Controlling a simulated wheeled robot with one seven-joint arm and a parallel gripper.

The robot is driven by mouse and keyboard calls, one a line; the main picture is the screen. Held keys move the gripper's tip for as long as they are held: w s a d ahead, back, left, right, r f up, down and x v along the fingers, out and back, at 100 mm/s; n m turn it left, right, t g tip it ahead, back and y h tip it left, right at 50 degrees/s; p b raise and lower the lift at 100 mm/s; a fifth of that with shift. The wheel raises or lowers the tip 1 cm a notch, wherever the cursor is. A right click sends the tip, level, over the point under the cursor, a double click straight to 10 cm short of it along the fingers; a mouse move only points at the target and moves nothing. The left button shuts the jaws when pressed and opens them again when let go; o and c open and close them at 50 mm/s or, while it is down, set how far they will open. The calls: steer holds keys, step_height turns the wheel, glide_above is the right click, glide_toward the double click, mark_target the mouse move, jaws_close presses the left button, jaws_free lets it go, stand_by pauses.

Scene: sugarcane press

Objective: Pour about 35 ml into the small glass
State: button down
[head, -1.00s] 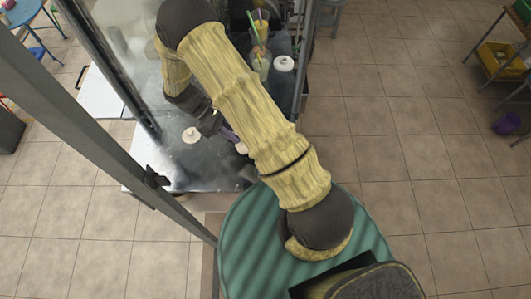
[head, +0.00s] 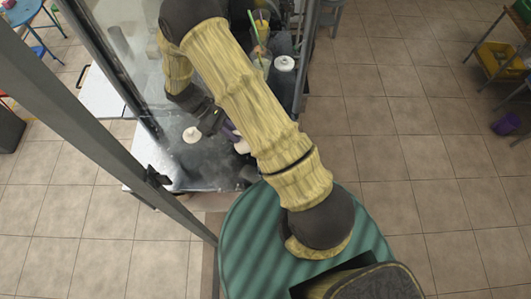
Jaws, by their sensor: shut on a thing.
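My gripper (head: 213,122) is over the grey metal counter (head: 178,176), left of my arm. It is shut on a purple thing (head: 231,130), which is mostly hidden behind my arm, so its shape and contents cannot be told. A small pale round thing (head: 242,147) shows just below the purple thing, partly covered by my arm. I cannot tell whether the two touch, or whether the pale thing is the small glass. No stream of liquid can be made out.
A white round knobbed thing (head: 192,135) sits on the counter below my gripper. Drinks with straws (head: 261,55) and a white lidded jar (head: 285,63) stand at the back right. A glass pane and a grey post (head: 90,120) stand at the left.

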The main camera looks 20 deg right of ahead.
steer(key=shift+d+r, duration=0.1)
steer(key=shift+d, duration=0.25)
steer(key=shift+w, duration=0.15)
steer(key=shift+y, duration=0.3)
steer(key=shift+s, duration=0.2)
